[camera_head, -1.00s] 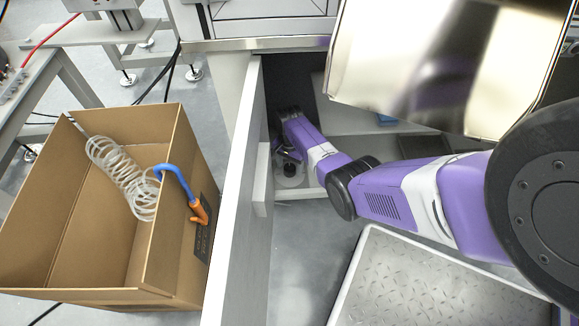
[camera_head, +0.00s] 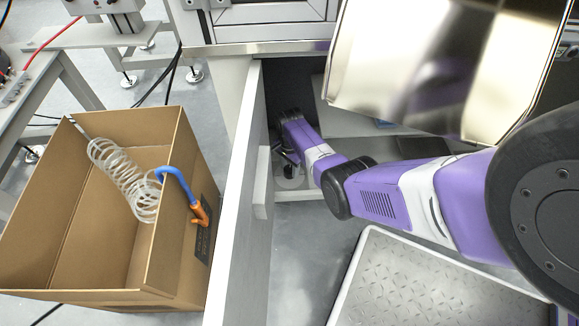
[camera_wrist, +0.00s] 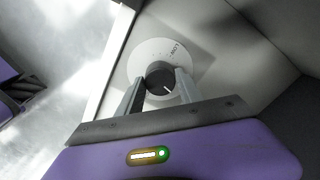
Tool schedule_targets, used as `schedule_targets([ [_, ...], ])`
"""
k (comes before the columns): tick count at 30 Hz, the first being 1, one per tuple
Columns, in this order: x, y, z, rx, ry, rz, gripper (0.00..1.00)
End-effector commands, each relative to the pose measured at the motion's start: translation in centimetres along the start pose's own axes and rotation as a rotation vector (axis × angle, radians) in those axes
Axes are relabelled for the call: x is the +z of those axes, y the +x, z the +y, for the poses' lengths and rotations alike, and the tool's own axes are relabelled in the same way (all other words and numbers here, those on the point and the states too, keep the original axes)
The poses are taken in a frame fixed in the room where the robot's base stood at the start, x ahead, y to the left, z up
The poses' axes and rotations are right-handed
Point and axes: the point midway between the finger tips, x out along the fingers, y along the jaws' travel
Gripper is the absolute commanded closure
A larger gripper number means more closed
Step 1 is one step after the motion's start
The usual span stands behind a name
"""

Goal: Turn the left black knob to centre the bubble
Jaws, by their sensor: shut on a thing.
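In the wrist view a black knob (camera_wrist: 160,80) with a white pointer line sits on a pale round dial plate (camera_wrist: 150,52) with printed marks. My gripper (camera_wrist: 160,88) is shut on this knob, one finger on each side. In the head view my gripper (camera_head: 288,158) is small and dark, low inside the recess, and hides the knob. No bubble can be made out in either view.
A pale upright panel (camera_head: 238,215) stands close left of my arm. A shiny metal sheet (camera_head: 440,65) hangs above it. A cardboard box (camera_head: 110,292) with a clear coiled hose (camera_head: 125,180) is at the left. A tread-plate platform (camera_head: 420,290) lies at lower right.

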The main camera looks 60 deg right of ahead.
Motion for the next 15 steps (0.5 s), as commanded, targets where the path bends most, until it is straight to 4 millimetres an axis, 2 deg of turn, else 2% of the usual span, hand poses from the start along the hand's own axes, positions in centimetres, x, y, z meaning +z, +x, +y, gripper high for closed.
schedule_targets([
  [15, 0.15, -0.04, -0.09, 0.001, 0.485, -0.002, 0.98],
])
